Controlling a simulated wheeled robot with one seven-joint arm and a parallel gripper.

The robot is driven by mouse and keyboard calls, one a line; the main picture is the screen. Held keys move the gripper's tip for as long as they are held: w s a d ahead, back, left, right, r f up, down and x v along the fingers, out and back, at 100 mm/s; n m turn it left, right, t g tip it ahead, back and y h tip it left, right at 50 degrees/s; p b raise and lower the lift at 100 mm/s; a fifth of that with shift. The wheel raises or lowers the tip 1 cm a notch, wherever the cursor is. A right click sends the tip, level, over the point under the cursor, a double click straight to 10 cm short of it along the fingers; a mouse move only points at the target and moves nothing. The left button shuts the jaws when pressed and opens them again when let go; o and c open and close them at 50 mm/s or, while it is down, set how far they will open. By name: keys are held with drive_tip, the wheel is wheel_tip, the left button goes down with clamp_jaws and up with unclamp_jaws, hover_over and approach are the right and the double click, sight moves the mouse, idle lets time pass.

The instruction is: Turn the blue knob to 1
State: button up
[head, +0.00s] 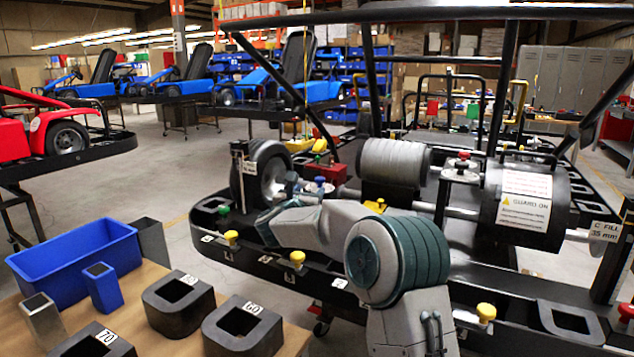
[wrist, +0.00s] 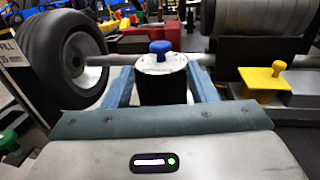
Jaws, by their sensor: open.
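The blue knob (wrist: 160,48) stands upright on a pale round dial plate (wrist: 160,63) atop a black post (wrist: 161,88) in the wrist view. It also shows, small, in the head view (head: 320,181). My gripper (wrist: 163,76) is open. In the picture, its two blue fingers lie left and right of the post, with the knob between and above them. I see no finger touching the knob. The dial's marks are too small to read, so I cannot tell where the knob points. In the head view my arm hides the post's lower part.
A yellow knob (wrist: 263,82) is to the right and a green knob (wrist: 8,141) to the left. A red knob (head: 462,160) sits farther right. A blue bin (head: 75,262) is on the front-left table.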

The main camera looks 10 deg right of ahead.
sight(318, 180)
drive_tip(key=p+x, duration=0.1)
drive_tip(key=x, duration=0.8)
drive_tip(key=c, duration=1)
